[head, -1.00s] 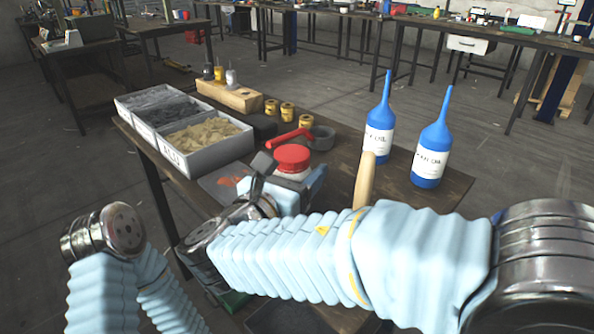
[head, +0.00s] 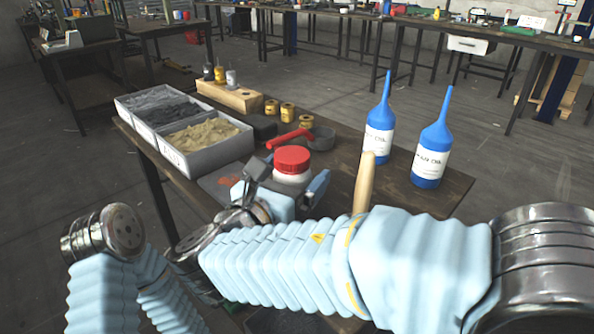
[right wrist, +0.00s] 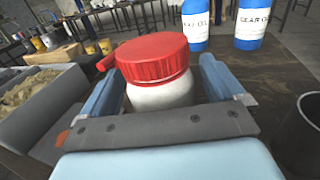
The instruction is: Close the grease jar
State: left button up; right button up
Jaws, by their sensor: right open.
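The grease jar (head: 292,176) is white and stands upright on the workbench with its red lid (head: 292,159) on top. My right gripper (head: 287,181) is open at the near side of the jar. In the right wrist view the jar's white body (right wrist: 160,95) and red lid (right wrist: 153,57) show between the two blue fingers, with gaps beside them. I cannot tell whether the lid is screwed tight. The gripper hides the jar's base. Of my left arm only links show, at the lower left of the head view; its gripper is out of view.
A red-handled tool (head: 290,138) lies just behind the jar. A grey three-part bin (head: 209,162) stands left. Two blue oil bottles (head: 379,130) and (head: 431,152) and an upright wooden handle (head: 364,183) are to the right. Yellow tins (head: 287,114) and a wooden block (head: 231,96) stand behind.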

jog(key=v, duration=1)
jog(key=shift+s+a+b, duration=0.1)
jog(key=shift+s+b, duration=0.2)
